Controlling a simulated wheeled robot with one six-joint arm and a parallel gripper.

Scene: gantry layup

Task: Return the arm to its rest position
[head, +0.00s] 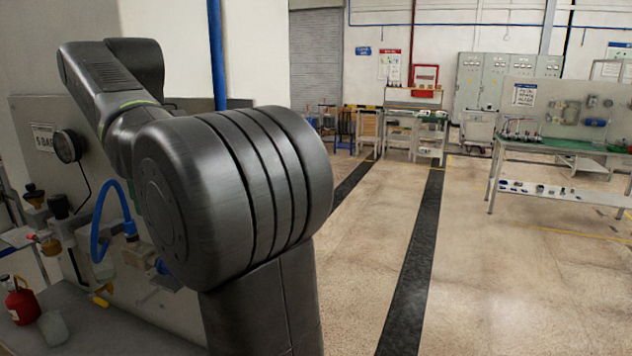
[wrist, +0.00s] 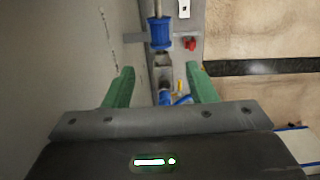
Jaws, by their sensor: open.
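My gripper (wrist: 160,90) shows in the wrist view with two green fingers spread apart. Nothing is held between them. Beyond and below the fingers is a grey bench with blue fittings (wrist: 159,34) on it, seen from above. In the head view my dark arm fills the left and centre, reaching toward the panel at the left. My gripper is hidden in that view.
In the head view, a grey bench (head: 105,325) at the left carries a red bottle (head: 21,303) and a blue hose (head: 100,225) by a panel with a gauge (head: 68,146). A green-topped workbench (head: 560,147) stands at the right. The floor (head: 490,270) between is clear.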

